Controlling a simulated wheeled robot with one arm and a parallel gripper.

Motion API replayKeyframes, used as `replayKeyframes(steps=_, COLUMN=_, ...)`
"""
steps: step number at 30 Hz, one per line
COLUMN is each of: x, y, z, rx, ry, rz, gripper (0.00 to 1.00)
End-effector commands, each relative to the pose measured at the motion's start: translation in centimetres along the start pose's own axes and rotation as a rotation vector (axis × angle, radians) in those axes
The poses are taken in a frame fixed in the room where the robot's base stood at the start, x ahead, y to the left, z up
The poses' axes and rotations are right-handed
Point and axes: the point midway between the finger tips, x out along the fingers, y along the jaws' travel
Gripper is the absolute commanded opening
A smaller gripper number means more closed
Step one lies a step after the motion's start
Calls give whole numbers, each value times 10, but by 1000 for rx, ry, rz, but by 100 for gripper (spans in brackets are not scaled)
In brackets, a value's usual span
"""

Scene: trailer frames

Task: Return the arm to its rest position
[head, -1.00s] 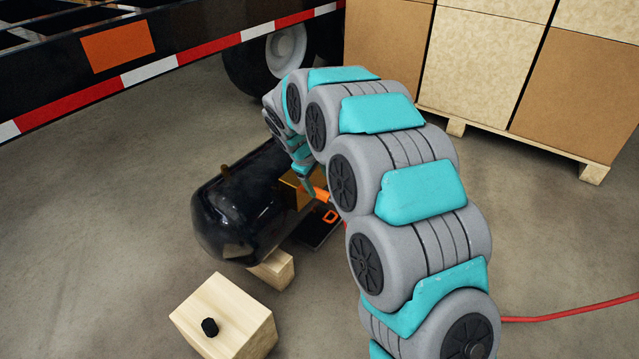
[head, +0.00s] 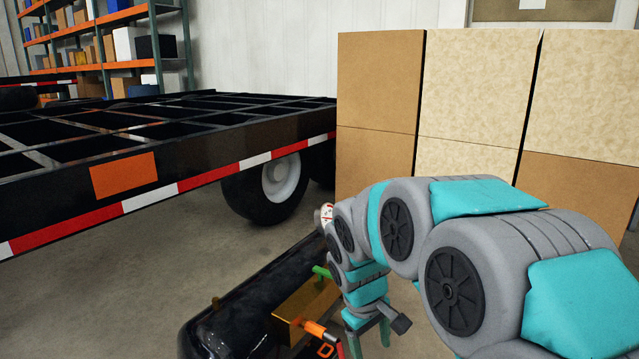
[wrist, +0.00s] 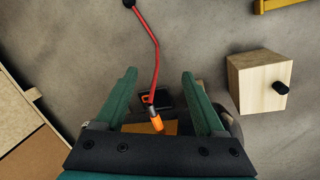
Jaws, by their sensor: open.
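My arm (head: 470,260) reaches forward from the lower right in the head view and bends down at its far end. My gripper (head: 368,340) points downward just right of the brass block. In the wrist view my gripper (wrist: 157,78) shows two green fingers spread wide, with nothing held between them. Below it, an orange connector (wrist: 156,122) on a red hose (wrist: 156,60) sits at the brass block (wrist: 150,128). The head view also shows the orange connector (head: 316,330). I cannot tell the exact gap between the fingers and the connector.
A black tank (head: 240,315) lies at lower centre, with the brass block (head: 300,305) and a green handle (head: 322,272). A black trailer frame (head: 120,190) stands left. Stacked boxes (head: 470,90) stand behind the arm. A wooden block (wrist: 255,85) rests on the floor.

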Motion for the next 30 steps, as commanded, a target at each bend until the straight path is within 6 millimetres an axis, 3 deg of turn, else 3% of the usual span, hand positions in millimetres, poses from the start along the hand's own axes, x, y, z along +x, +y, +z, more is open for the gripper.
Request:
replayKeyframes(steps=3, x=-17, y=-5, z=49, rx=86, ry=-27, rz=-35, gripper=71)
replayKeyframes(steps=9, x=-34, y=-25, z=125, rx=229, ry=-80, rz=-98, gripper=71)
replayKeyframes(steps=18, x=-50, y=-72, z=225, rx=440, ry=-154, rz=-194, gripper=71)
replayKeyframes(steps=24, x=-52, y=-98, z=260, rx=529, ry=-183, rz=-238, gripper=71)
replayKeyframes(steps=30, x=-52, y=-105, z=269, rx=555, ry=-191, rz=-249, gripper=71)
